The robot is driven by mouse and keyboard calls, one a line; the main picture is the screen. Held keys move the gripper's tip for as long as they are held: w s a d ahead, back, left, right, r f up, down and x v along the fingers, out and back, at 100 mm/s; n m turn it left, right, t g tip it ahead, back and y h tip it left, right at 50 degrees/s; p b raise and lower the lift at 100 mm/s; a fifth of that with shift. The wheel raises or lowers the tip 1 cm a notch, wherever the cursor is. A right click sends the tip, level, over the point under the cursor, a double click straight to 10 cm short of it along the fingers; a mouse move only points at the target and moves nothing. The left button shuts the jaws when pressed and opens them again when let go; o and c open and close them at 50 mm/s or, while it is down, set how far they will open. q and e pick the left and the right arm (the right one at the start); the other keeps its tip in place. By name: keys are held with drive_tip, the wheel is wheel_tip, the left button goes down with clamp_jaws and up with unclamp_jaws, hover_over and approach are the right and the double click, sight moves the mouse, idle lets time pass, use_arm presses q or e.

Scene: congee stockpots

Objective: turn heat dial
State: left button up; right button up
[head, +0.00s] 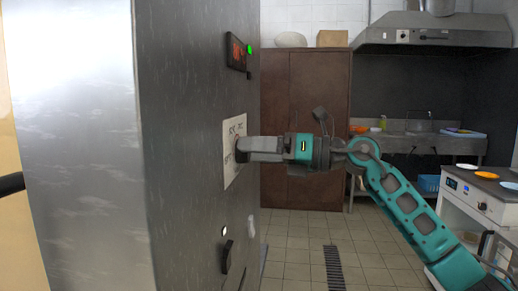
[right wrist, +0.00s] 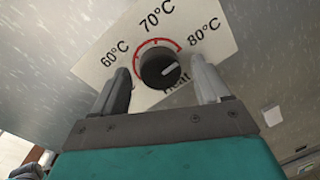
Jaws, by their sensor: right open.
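In the right wrist view the mark points right and slightly up, towards the 80°C side. The plate also shows in the head view (head: 232,128) on the side of a steel cabinet (head: 195,200). My right gripper (head: 243,149) reaches the plate. Its fingers are open, one on each side of the dial; I cannot tell whether they touch it. The dial is mostly hidden in the head view. My left gripper is not in view.
Below is a black switch handle (head: 227,257). A white stove with plates (head: 474,203) stands at right. A brown cupboard (head: 305,100) stands behind. The tiled floor between is clear.

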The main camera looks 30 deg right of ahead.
drive_tip(key=c, duration=1)
drive_tip(key=shift+c, duration=0.2)
